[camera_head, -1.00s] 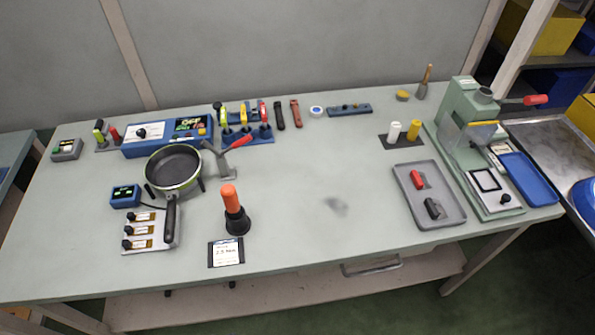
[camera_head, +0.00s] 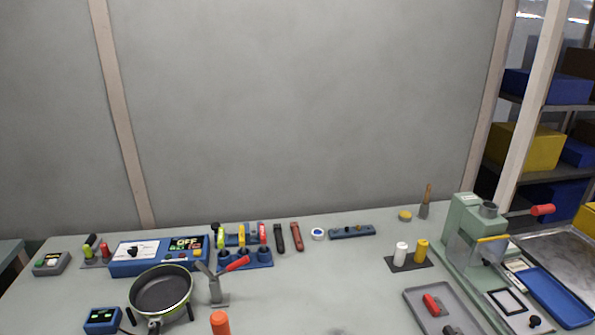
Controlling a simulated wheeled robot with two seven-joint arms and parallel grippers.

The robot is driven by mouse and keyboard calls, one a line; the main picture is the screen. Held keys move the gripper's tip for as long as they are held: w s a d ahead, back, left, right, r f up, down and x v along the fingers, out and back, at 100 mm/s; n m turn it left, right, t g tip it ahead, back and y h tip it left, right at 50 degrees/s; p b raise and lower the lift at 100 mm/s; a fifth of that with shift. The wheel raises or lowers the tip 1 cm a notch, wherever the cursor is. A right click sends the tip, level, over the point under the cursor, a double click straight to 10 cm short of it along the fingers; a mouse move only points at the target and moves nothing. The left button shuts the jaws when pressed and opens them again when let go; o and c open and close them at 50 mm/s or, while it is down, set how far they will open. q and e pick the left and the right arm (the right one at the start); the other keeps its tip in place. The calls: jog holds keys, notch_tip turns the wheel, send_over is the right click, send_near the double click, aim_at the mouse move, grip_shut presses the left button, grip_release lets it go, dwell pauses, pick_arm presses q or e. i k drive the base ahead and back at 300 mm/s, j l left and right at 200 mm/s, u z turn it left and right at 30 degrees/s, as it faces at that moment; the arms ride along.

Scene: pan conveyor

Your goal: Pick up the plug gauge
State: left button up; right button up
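No label marks the plug gauge, and I cannot tell for sure which item it is. Possible ones are a green-and-black handled piece (camera_head: 90,243) and a red-topped piece (camera_head: 104,250), upright in a small grey stand at the far left of the bench. A white cylinder (camera_head: 401,252) and a yellow cylinder (camera_head: 421,249) stand on a dark pad at the right. Neither my left nor my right gripper is in view.
A blue control box (camera_head: 150,256) and a pan (camera_head: 161,291) on a stand fill the left. A tool rack (camera_head: 245,259) stands mid-left. A green press (camera_head: 462,222) and grey tray (camera_head: 415,299) stand right. The bench (camera_head: 320,275) middle is clear.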

aim_at(103, 247)
jog(key=u, duration=1.35)
